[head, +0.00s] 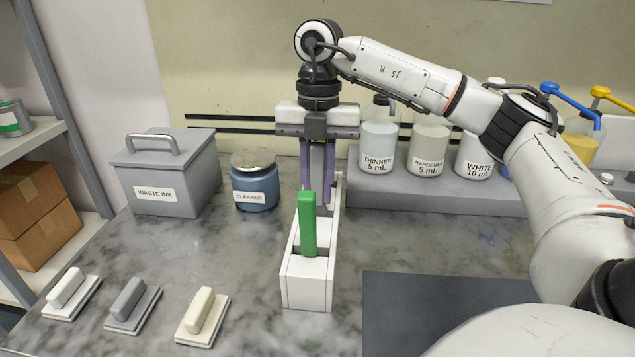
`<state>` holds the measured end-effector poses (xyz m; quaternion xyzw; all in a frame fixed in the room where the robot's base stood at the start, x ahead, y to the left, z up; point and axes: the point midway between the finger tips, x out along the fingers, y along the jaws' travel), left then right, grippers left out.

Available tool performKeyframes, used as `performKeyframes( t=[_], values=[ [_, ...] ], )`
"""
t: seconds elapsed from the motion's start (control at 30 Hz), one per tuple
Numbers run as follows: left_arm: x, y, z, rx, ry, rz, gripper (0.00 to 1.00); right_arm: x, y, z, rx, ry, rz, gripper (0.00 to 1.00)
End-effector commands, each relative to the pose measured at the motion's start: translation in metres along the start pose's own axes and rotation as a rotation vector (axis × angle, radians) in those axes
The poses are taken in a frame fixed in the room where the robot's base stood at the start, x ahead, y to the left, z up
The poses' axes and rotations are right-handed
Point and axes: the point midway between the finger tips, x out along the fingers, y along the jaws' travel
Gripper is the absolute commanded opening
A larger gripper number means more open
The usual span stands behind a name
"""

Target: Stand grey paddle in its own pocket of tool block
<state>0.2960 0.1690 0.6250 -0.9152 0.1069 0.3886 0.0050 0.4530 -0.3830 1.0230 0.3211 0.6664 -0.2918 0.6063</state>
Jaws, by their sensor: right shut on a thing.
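The white tool block (306,285) stands near the middle of the table, long side running away from me. A green paddle (307,225) stands upright in it, near its middle. My right gripper (318,192), with purple fingers pointing down, is over the far end of the block, behind the green paddle. It is shut on a grey upright piece (317,165), which looks like the grey paddle. Its lower end is partly hidden by the green paddle and the block, so I cannot tell how deep it sits in a pocket. My left gripper is not in view.
A waste ink box (166,178) and a cleaner jar (255,187) stand left of the block. Bottles (378,140) stand on a grey ledge (400,192) at right. Three handled pads (132,305) lie front left. A dark mat (430,305) lies front right.

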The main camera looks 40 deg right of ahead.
Motion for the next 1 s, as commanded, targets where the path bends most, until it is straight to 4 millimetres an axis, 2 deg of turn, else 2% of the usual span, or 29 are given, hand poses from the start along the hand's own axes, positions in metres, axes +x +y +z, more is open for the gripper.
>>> performKeyframes(
  t=[0.27, 0.3, 0.43, 0.83, 1.0],
  values=[
    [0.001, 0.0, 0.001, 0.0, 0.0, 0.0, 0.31, 0.002, 0.0, 0.0, 0.0, 0.0, 0.001, 0.0],
    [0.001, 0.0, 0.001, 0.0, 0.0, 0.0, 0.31, 0.002, 0.0, 0.0, 0.0, 0.0, 0.001, 0.2],
    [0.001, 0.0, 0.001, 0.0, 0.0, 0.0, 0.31, 0.002, 0.0, 0.0, 0.0, 0.0, 0.0, 0.4],
    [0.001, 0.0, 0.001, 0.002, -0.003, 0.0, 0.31, 0.002, 0.0, 0.0, 0.0, 0.0, 0.0, 0.4],
    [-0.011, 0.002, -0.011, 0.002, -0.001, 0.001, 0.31, -0.013, 0.0, -0.001, 0.0, 0.001, -0.001, 0.4]
  ],
)
